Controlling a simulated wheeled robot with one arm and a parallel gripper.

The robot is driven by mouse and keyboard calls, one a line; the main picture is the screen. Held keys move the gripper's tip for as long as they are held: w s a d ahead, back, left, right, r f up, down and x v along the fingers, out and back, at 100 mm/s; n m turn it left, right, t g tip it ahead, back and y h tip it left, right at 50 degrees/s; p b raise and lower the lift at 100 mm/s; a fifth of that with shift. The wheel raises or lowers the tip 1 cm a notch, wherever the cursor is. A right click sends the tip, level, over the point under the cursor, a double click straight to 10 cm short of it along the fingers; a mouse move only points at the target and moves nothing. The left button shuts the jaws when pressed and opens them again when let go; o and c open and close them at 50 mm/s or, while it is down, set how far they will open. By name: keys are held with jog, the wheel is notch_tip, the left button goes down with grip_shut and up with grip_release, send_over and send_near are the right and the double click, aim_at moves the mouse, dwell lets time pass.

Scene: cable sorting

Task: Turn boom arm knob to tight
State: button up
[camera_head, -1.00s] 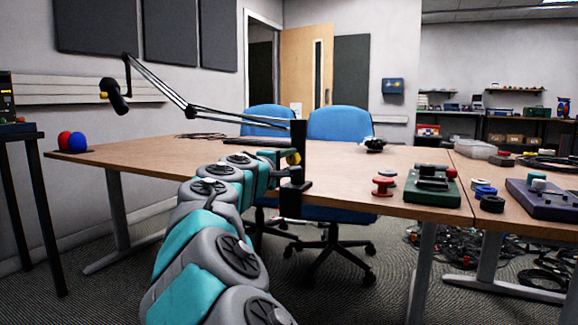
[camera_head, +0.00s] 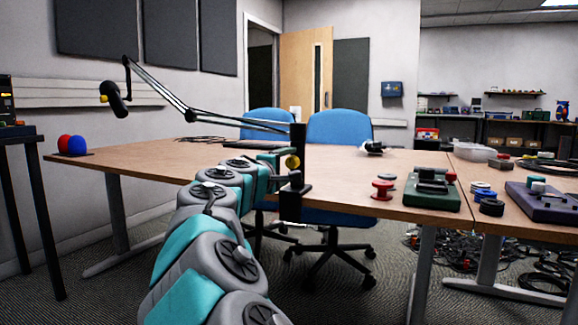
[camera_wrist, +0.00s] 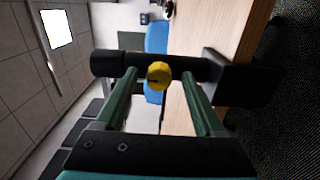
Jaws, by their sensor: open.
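The boom arm (camera_head: 160,88) is clamped to the table's front edge by a black post (camera_head: 298,148). Its yellow knob (camera_head: 292,162) sticks out from the post. In the wrist view the knob (camera_wrist: 159,76) sits between the tips of my two green fingers, with a dark mark on its face. The post (camera_wrist: 135,65) lies across the picture just beyond the fingers. My gripper (camera_wrist: 160,85) is open, with a gap on each side of the knob. In the head view my gripper (camera_head: 283,165) is at the post, partly hidden by my arm.
The wooden table (camera_head: 340,185) runs behind the post. A red spool (camera_head: 382,190) and a green device (camera_head: 432,190) lie to the right. Blue chairs (camera_head: 340,126) stand behind the table. A red and blue ball pair (camera_head: 72,145) sits at the far left corner.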

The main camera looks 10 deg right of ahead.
jog(key=v, duration=0.7)
jog(key=shift+s+a+p, duration=0.2)
jog(key=shift+s+p, duration=0.05)
jog(key=shift+p, duration=0.2)
